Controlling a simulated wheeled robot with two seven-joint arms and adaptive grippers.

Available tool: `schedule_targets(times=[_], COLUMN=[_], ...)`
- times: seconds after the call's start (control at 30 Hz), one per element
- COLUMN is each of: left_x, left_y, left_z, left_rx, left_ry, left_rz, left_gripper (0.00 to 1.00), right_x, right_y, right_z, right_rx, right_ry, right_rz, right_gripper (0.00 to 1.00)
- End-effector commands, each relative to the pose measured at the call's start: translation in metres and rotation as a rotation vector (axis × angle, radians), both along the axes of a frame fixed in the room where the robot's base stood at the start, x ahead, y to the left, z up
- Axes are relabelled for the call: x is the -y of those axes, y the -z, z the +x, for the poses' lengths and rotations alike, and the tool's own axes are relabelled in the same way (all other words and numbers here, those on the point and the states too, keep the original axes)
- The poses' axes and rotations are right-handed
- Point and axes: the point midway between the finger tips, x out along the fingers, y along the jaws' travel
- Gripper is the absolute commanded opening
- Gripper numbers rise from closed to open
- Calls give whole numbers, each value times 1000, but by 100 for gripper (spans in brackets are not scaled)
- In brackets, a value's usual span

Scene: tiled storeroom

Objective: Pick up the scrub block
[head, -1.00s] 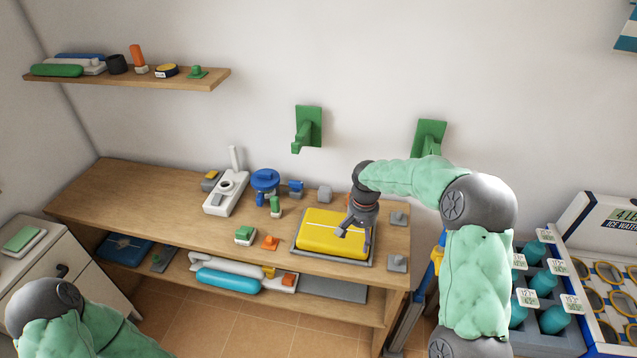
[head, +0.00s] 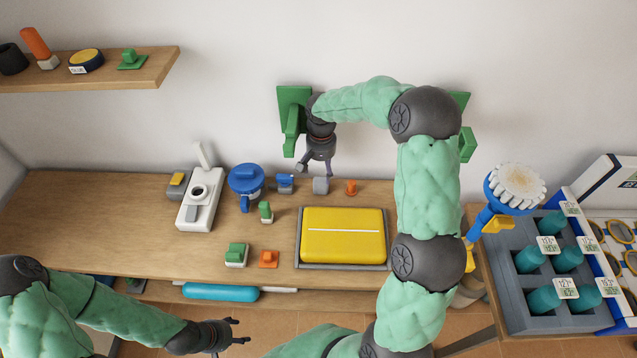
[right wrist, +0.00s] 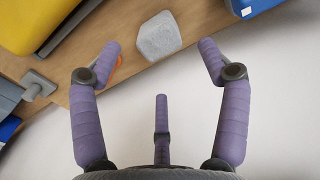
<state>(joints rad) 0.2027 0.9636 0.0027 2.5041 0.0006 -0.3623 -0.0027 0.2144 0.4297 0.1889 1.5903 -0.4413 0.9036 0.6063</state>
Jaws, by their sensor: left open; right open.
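A small grey, rough-looking block (head: 320,186), which I take for the scrub block, stands near the back edge of the wooden bench. It also shows in the right wrist view (right wrist: 158,36), ahead of and between my finger tips. My right gripper (head: 316,170) is open and empty, close above and behind the block in the head view, with no clear contact. Its spread fingers show in the right wrist view (right wrist: 160,55). My left gripper (head: 241,331) is open and empty, low in front of the bench.
A small orange piece (head: 351,188) is right of the block, and a blue item (head: 285,183) left of it. A yellow case (head: 343,236) lies in front. Green wall brackets (head: 293,110) flank my right arm. The left of the bench top (head: 90,220) is clear.

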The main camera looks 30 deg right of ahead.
Motion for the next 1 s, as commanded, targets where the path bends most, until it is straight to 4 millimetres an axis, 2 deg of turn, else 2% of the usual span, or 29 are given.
schedule_targets(times=[0.03,0.1,0.37,0.7,0.97,1.0], left_x=[0,0,0,0,0,0], left_y=[4,8,13,32,31,31], left_z=[0,0,1,1,1,1], left_rx=[0,0,1,1,1,1], left_ry=[0,0,0,0,0,0], left_rz=[0,0,0,0,0,0], left_gripper=[57,57,57,57,57,57], right_x=[0,0,0,-1,-1,-1], right_y=[12,22,40,83,84,84], right_z=[-1,-1,-1,-3,-3,-2], right_rx=[-4,-4,-2,-3,0,-1], right_ry=[0,0,0,0,0,0], right_rz=[0,1,1,2,1,1], right_gripper=[76,76,76,76,76,65])
